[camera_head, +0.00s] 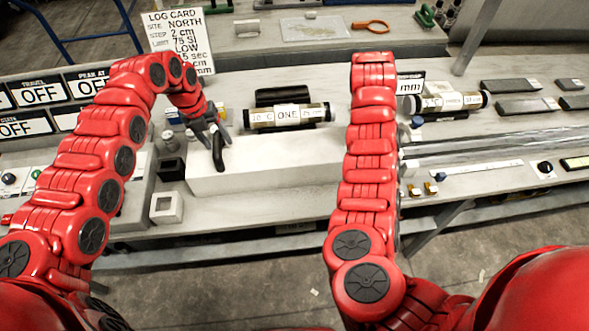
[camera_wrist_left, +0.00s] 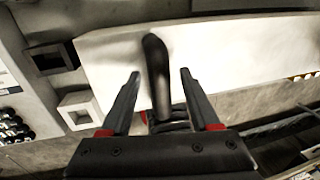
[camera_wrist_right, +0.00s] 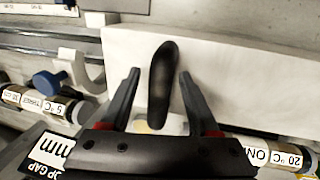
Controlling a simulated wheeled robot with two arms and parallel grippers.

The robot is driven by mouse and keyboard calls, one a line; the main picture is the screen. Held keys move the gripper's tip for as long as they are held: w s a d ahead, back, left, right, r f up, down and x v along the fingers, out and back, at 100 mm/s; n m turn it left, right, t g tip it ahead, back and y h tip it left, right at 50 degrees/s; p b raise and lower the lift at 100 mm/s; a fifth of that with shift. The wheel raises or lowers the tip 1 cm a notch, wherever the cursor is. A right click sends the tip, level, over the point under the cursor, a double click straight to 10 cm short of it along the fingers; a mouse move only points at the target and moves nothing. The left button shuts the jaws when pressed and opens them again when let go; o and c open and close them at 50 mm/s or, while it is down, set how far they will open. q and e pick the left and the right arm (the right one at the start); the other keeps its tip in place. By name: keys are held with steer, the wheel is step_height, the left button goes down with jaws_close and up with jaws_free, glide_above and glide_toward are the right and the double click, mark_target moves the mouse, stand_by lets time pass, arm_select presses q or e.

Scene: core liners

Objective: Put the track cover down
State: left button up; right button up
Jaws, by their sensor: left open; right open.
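The track cover (camera_head: 275,160) is a long white block lying level along the front of the bench, its right end hidden behind my right arm. Its left black handle (camera_wrist_left: 157,75) stands between the spread fingers of my open left gripper (camera_head: 212,140), with gaps on both sides. Its other black handle (camera_wrist_right: 161,85) stands between the spread fingers of my open right gripper (camera_wrist_right: 159,73), also with gaps. My right gripper is hidden by its own arm in the head view. I cannot tell exactly what bears the cover underneath.
A labelled core tube (camera_head: 287,116) lies behind the cover, and another (camera_head: 447,102) lies to the right. A small white square block (camera_head: 166,208) sits left of the cover. OFF signs (camera_head: 40,95) and a log card (camera_head: 178,40) stand at the left. Clear rails (camera_head: 480,152) run at the right.

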steer(key=shift+r, duration=0.35)
arm_select(q)
step_height(320, 180, up, 10)
steer(key=a, duration=0.2)
steer(key=shift+r, duration=0.25)
arm_select(e)
step_height(320, 180, up, 11)
steer(key=a, duration=0.2)
steer(key=shift+a, duration=0.15)
arm_select(q)
steer(key=shift+s, duration=0.2)
arm_select(e)
steer(key=shift+s, duration=0.2)
